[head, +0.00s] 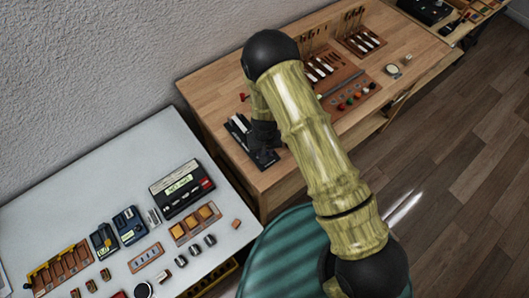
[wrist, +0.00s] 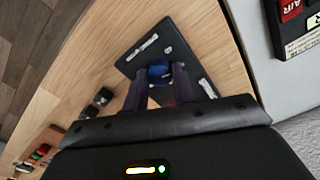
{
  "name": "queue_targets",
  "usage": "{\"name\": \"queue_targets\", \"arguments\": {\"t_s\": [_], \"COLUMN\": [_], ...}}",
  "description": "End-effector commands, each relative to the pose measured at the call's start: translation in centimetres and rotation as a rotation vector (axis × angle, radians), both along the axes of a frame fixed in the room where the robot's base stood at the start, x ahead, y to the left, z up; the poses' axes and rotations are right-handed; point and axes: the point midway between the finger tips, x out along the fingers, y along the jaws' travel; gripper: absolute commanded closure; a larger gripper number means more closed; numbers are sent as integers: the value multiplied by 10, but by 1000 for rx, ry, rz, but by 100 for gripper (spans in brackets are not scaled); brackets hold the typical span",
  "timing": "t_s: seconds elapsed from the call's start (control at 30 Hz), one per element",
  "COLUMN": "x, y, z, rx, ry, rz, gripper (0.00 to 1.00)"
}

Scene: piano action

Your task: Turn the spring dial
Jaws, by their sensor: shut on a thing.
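The spring dial appears to be the blue round knob (wrist: 159,70) on a dark plate (wrist: 132,66) in the wrist view. The plate has small pale labels or strips on it. My gripper (wrist: 161,77) is shut on the blue knob, with one finger on each side of it. In the head view, the dark plate (head: 238,127) lies near the left front part of the wooden workbench. My gripper (head: 264,140) is over its right side and hides the knob there.
The wooden bench (head: 214,95) also bears racks with white-tipped parts (head: 366,40) and a brown board with coloured knobs (head: 352,98). A pale table (head: 120,165) with meters and small blocks stands at left. A green striped round seat (head: 275,255) is below my arm.

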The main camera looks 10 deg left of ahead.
Motion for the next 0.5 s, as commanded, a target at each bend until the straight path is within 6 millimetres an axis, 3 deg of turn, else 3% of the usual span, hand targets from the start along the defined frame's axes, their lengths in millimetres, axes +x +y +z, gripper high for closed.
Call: {"name": "queue_targets", "arguments": {"t_s": [0.4, 0.43, 0.5], "x": [0, 0, 0], "y": [0, 0, 0], "z": [0, 0, 0], "rx": [0, 0, 0], "ry": [0, 0, 0], "rz": [-58, -58, -58], "gripper": [96, 69, 56]}}
